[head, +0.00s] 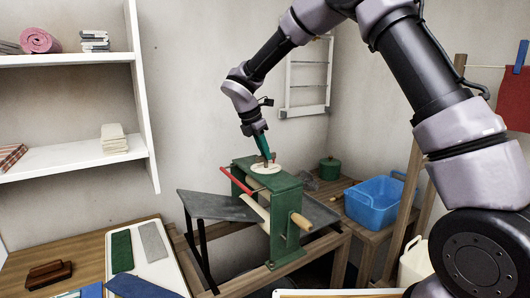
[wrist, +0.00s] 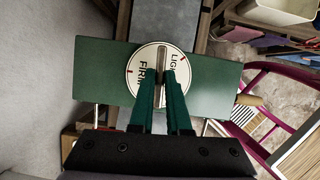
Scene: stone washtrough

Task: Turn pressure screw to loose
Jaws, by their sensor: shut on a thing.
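The pressure screw (wrist: 162,55) is a narrow metal bar standing over a round white dial (wrist: 138,85) on the green top of the mangle. The dial reads FIRM on the left and LIGHT on the right, with red ticks; LOOSE is not readable. In the wrist view the bar points nearly straight up the picture, between the two words. My gripper (wrist: 161,76) comes from below with its green fingers shut on the bar. In the head view my gripper (head: 266,157) points down onto the dial (head: 267,169) atop the green mangle (head: 286,230).
A red lever (head: 236,182) and a wooden handle (head: 302,222) stick out from the mangle. A grey board (head: 212,205) lies beside its rollers. A blue basin (head: 375,208) and a green pot (head: 330,168) stand right. Shelves (head: 75,157) line the left wall.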

